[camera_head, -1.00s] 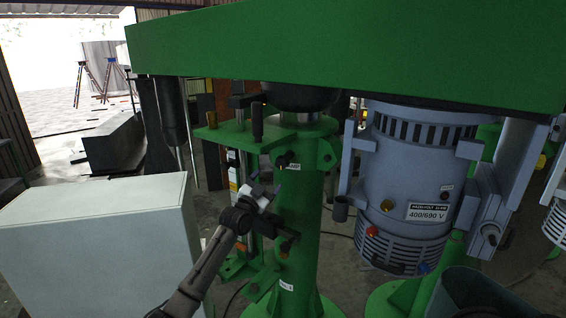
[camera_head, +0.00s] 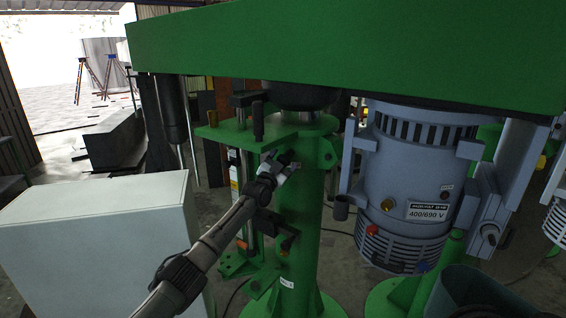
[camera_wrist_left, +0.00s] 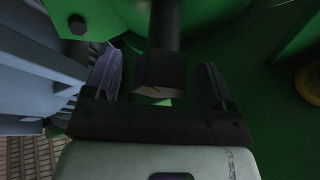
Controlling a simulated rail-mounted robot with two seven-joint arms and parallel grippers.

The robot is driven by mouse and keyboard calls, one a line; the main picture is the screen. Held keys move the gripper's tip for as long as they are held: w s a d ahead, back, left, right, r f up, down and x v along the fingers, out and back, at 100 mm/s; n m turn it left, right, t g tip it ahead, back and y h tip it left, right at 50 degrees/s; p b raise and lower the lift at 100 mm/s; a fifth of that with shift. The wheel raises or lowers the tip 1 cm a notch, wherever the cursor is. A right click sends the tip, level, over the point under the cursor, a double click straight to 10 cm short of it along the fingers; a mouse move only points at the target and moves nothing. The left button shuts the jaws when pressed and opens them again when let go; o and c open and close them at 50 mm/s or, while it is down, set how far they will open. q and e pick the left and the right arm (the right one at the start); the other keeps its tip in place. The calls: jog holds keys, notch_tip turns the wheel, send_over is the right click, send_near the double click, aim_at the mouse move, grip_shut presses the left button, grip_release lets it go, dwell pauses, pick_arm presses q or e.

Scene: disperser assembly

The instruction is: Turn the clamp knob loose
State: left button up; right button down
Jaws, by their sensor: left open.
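The clamp knob (camera_head: 287,157) is a small black part on the upper green column, partly hidden by my left gripper. In the left wrist view a dark shaft with a block-shaped end, which looks like the knob (camera_wrist_left: 163,68), lies between the two fingers. My left gripper (camera_head: 289,167) is at the knob in the head view. Its fingers are open, one on each side of the block, with visible gaps, in the left wrist view (camera_wrist_left: 157,85). My right gripper is not in view.
The green column (camera_head: 298,210) carries a lower black lever (camera_head: 288,240). A green bracket (camera_head: 235,133) juts out at its left. A grey-blue motor (camera_head: 410,185) stands to the right. A pale cabinet (camera_head: 100,235) is at the left, and a green beam (camera_head: 340,55) spans overhead.

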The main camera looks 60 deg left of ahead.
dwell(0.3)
pick_arm(q)
jog(key=c, duration=0.9)
